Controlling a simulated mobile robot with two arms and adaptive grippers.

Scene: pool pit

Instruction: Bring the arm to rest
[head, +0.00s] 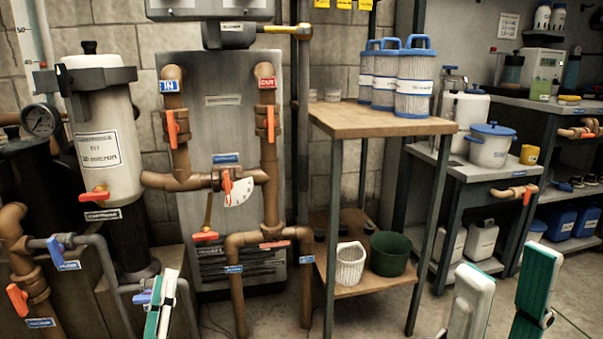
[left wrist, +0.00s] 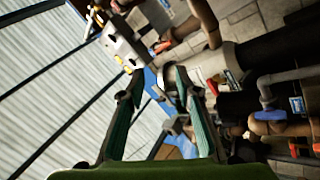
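My left gripper (head: 165,303) shows at the bottom left of the head view, pointing up, in front of the pipework and seen nearly edge-on. In the left wrist view its two green-padded fingers (left wrist: 158,82) stand apart with nothing between them. The wrist picture is tilted, with a corrugated surface on its left and pipes on its right. My right gripper (head: 505,290) shows at the bottom right of the head view, with its two fingers wide apart and floor between them. Most of both arms is outside the head view.
A grey panel (head: 228,120) with brown pipes and orange-handled valves stands behind the left gripper. A white filter housing (head: 105,150) is at the left. A wooden-topped stand (head: 375,122) holds blue-and-white cartridges (head: 414,85). A side bench (head: 470,168) stands at the right. Clear floor shows at the lower right.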

